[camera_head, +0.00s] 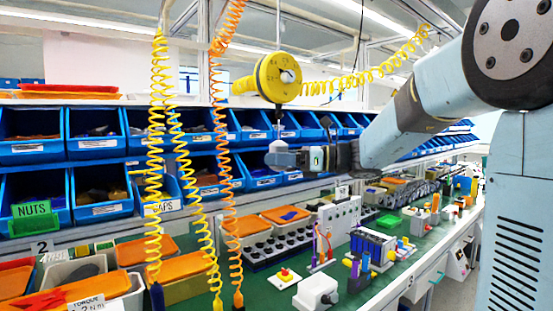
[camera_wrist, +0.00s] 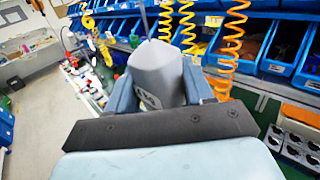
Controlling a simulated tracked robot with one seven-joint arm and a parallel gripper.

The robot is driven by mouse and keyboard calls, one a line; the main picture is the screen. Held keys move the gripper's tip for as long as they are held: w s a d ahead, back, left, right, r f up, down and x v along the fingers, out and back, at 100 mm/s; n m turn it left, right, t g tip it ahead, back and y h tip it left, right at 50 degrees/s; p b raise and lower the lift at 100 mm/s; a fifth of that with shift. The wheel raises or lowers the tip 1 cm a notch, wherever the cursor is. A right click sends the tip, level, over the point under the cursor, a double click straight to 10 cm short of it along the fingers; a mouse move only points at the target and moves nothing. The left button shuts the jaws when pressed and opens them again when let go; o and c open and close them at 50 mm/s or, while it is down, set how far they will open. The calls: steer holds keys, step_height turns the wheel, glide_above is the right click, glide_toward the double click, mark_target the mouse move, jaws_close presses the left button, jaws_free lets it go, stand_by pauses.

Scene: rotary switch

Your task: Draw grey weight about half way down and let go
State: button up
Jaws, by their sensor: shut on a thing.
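The grey weight (camera_wrist: 155,70) stands large in the middle of the wrist view, between the two fingers of my gripper (camera_wrist: 158,95). My gripper is shut on it. In the head view the weight (camera_head: 281,146) shows at the tip of my gripper (camera_head: 292,158), hanging under the yellow round reel (camera_head: 278,78). A thin line runs down from the reel towards the weight. The weight looks upright and is held above the bench, in front of the blue bins. Its far side is hidden in both views.
Coiled yellow hoses (camera_head: 155,150) and a coiled orange hose (camera_head: 222,150) hang left of the weight. Blue bins (camera_head: 96,133) line the back. The green bench (camera_head: 262,297) below carries a white panel (camera_head: 340,221), orange-lidded boxes and several small devices.

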jaws_close()
step_height(320, 180, down, 6)
stand_by(0.4)
steer(key=o, duration=0.7)
jaws_free()
steer(key=shift+s, duration=0.1)
steer(key=shift+c, duration=0.2)
steer(key=s+d, duration=0.2)
steer(key=d, duration=1.1)
steer(key=shift+s+d, duration=0.25)
